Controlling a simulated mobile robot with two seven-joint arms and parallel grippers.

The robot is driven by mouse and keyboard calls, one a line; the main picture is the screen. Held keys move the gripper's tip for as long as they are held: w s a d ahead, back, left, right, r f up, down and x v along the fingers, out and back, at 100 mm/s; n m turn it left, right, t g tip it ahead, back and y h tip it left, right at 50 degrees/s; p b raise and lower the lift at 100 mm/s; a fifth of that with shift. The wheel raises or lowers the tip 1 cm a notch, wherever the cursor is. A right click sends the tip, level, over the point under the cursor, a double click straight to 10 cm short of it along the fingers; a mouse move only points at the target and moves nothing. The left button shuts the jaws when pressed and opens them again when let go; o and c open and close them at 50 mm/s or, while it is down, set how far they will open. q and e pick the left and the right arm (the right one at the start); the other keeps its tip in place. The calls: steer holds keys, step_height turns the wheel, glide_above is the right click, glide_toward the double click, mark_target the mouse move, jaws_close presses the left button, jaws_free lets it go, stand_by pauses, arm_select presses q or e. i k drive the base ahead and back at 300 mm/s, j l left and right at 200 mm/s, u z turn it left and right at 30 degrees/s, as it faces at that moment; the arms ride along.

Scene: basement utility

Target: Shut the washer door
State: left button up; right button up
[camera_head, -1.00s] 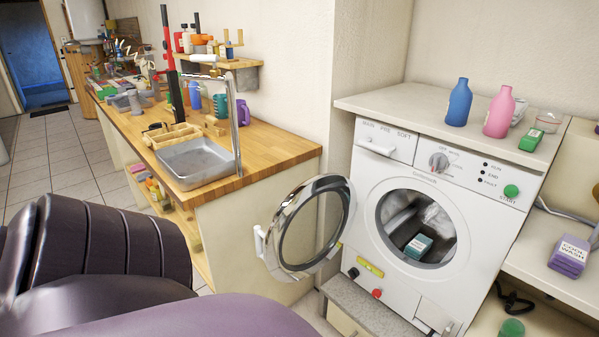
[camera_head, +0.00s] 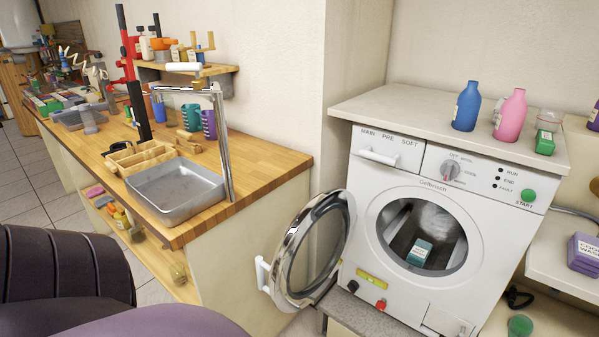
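The white washer (camera_head: 408,290) stands at the right under a counter. Its round door (camera_head: 348,215), with a chrome rim and clear glass, hangs wide open on the left side of the opening. A white handle (camera_head: 262,274) sticks out at the door's left edge. Inside the drum (camera_head: 446,228) lies a teal box (camera_head: 419,252). Dark, ribbed and purple parts of my own arm fill the lower left. Neither of my grippers is in view.
A wooden counter with a metal tray (camera_head: 176,190) stands left of the open door. Blue (camera_head: 467,106) and pink (camera_head: 510,116) bottles stand on the countertop (camera_head: 400,104) above the washer. Purple boxes (camera_head: 584,254) sit on a lower shelf at right.

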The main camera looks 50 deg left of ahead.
mark_target(287, 301)
steer(key=k+j, duration=0.1)
steer(key=j, duration=0.4)
steer(key=k+j, duration=0.15)
steer(key=j, duration=0.35)
steer(key=k+j, duration=0.1)
steer(key=j, duration=0.4)
steer(key=k+j, duration=0.1)
steer(key=j, duration=0.35)
steer(key=k+j, duration=0.1)
steer(key=j, duration=0.4)
steer(key=k+j, duration=0.15)
steer(key=j, duration=0.35)
steer(key=l+u, duration=0.25)
steer(key=l, duration=0.5)
